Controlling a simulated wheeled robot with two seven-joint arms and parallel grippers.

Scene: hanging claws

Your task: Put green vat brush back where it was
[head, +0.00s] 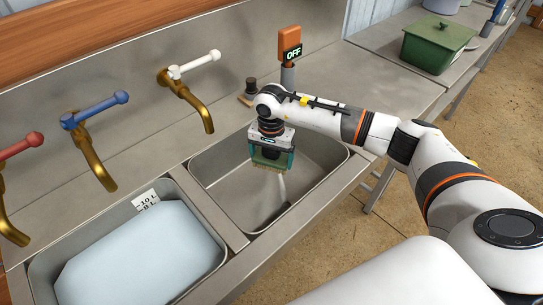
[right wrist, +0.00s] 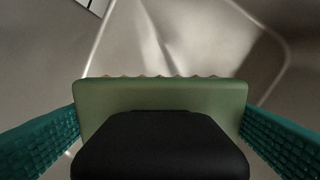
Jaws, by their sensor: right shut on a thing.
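My right gripper (head: 270,160) is shut on the green vat brush (head: 268,164) and holds it over the empty right-hand sink basin (head: 320,150). The brush's bristles point down into the basin. In the right wrist view the green brush head (right wrist: 160,95) sits between the two teal fingers, with a black part in front of it. How far the bristles are above the basin floor is hard to tell. My left gripper is not in view.
A left basin (head: 205,285) holds pale liquid and a level label (head: 146,199). Brass taps with red, blue and white handles (head: 196,65) line the back. An orange device reading OFF (head: 290,48) stands behind the right basin. A green lidded box (head: 437,45) sits on the far counter.

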